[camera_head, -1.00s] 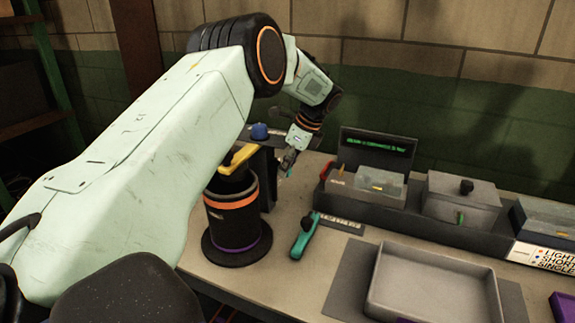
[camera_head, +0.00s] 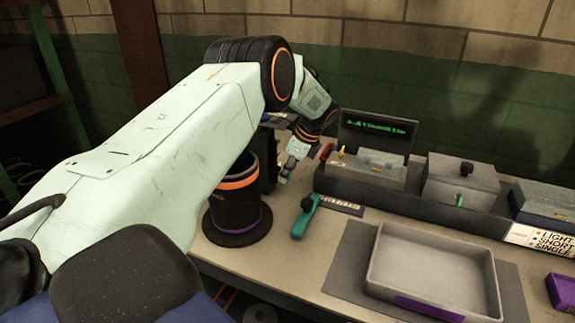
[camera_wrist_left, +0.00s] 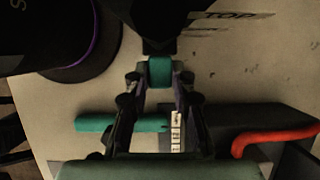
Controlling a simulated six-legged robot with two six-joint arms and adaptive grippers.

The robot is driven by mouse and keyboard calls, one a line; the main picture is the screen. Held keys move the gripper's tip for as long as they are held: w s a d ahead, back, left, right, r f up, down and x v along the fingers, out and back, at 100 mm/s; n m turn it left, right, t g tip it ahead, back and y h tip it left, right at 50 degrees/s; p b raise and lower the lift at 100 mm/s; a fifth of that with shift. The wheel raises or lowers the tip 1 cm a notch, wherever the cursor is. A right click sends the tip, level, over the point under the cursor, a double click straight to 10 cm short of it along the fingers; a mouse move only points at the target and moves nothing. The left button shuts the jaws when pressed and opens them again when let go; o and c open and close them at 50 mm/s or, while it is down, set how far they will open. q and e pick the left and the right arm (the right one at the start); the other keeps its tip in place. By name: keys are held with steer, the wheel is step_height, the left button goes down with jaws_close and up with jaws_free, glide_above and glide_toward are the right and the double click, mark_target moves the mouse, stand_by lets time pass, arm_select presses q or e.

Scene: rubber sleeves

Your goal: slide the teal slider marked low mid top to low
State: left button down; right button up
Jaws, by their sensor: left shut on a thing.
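In the left wrist view, the teal slider (camera_wrist_left: 159,72) sits between my left gripper's fingertips (camera_wrist_left: 158,84), against a dark post (camera_wrist_left: 172,28). A plate reading TOP (camera_wrist_left: 232,15) is beside the post. My left gripper (camera_head: 286,176) is shut on the slider. In the head view it is low beside the dark post (camera_head: 267,172), and the slider is hidden there. I cannot read the low and mid marks or tell the slider's exact position. My right gripper is not in view.
A black canister (camera_head: 234,204) with an orange band stands left of the gripper. A teal-handled tool (camera_head: 304,222) lies by a label strip (camera_head: 341,205). A grey tray (camera_head: 432,262) is at front right; a dark rack with boxes (camera_head: 462,183) is behind it.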

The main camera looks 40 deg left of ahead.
arm_select(q)
steer(key=shift+s+f, duration=0.1)
steer(key=shift+f, duration=0.2)
steer(key=c, duration=1.5)
jaws_free()
steer(key=o, duration=0.4)
steer(key=shift+r, duration=0.2)
steer(key=v, duration=1.2)
steer(key=shift+f, duration=0.1)
steer(key=shift+a, duration=0.1)
